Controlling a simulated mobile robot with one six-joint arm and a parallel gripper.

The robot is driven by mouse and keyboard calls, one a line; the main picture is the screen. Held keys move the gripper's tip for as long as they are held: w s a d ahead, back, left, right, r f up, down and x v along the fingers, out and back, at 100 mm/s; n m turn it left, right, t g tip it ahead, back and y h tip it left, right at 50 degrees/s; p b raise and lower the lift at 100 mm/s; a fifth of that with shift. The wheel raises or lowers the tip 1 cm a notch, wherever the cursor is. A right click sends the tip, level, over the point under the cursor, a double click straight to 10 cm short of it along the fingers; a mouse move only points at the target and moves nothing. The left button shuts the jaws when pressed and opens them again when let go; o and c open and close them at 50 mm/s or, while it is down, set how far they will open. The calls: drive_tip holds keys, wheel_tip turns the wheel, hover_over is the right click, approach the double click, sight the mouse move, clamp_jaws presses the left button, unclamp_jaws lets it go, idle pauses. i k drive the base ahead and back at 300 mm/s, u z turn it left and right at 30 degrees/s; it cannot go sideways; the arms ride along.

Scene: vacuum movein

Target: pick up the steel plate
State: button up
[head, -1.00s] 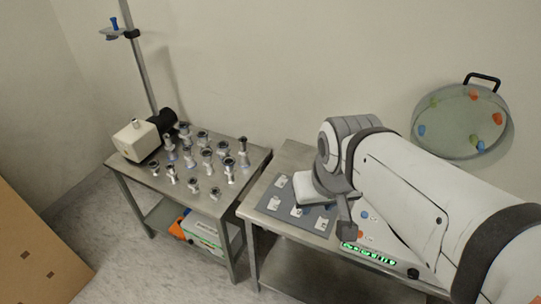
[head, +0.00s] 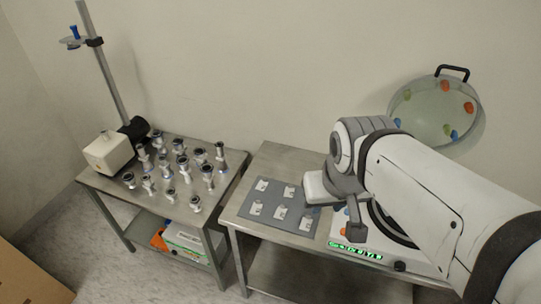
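I cannot single out a steel plate for certain. A flat grey plate (head: 287,223) with several small white pieces on it lies on the right metal table. My gripper (head: 356,226) hangs over that table, just right of the grey plate and in front of a white device (head: 347,238) with a green lit display. One dark finger points down; the other is hidden or unclear, so its opening does not show. Nothing is visibly held. My arm covers the right part of the table and much of the device.
The left metal table (head: 150,205) carries several small metal fittings and a white-and-black pump (head: 108,152). A stand pole (head: 103,65) rises behind it. A round clear lid-like disc (head: 423,112) with a black handle is at the wall. A cardboard box (head: 30,282) is at lower left.

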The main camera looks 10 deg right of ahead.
sight(263, 184)
drive_tip(key=z, duration=3.3)
drive_tip(key=k, duration=2.55)
drive_tip(key=u, duration=1.6)
drive_tip(key=i, duration=0.95)
